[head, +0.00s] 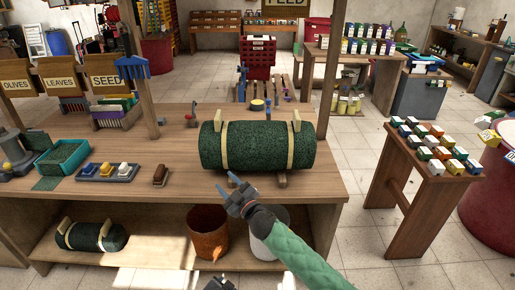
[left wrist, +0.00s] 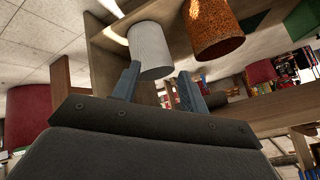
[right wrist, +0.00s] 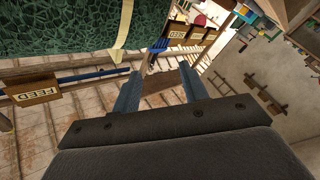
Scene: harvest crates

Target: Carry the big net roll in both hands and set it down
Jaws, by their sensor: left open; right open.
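The big net roll (head: 272,150) is dark green with two tan straps. It lies sideways on low wooden supports at the bench's front, and part of it shows in the right wrist view (right wrist: 55,35) with one strap (right wrist: 124,28). My right gripper (head: 229,184) is open and empty, just in front of and below the roll; its fingers (right wrist: 160,88) are apart in its wrist view. My left gripper (head: 220,284) barely shows at the head view's bottom edge. Its fingers (left wrist: 158,88) are apart and empty, with buckets beyond them. Neither gripper touches the roll.
The wooden bench (head: 330,184) also holds a tray of brushes (head: 107,171) and a green bin (head: 62,158) at left. Below are a smaller roll (head: 90,237), a rusty bucket (head: 208,232) and a white bucket (head: 270,238). A packet-covered stand (head: 415,205) is at right.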

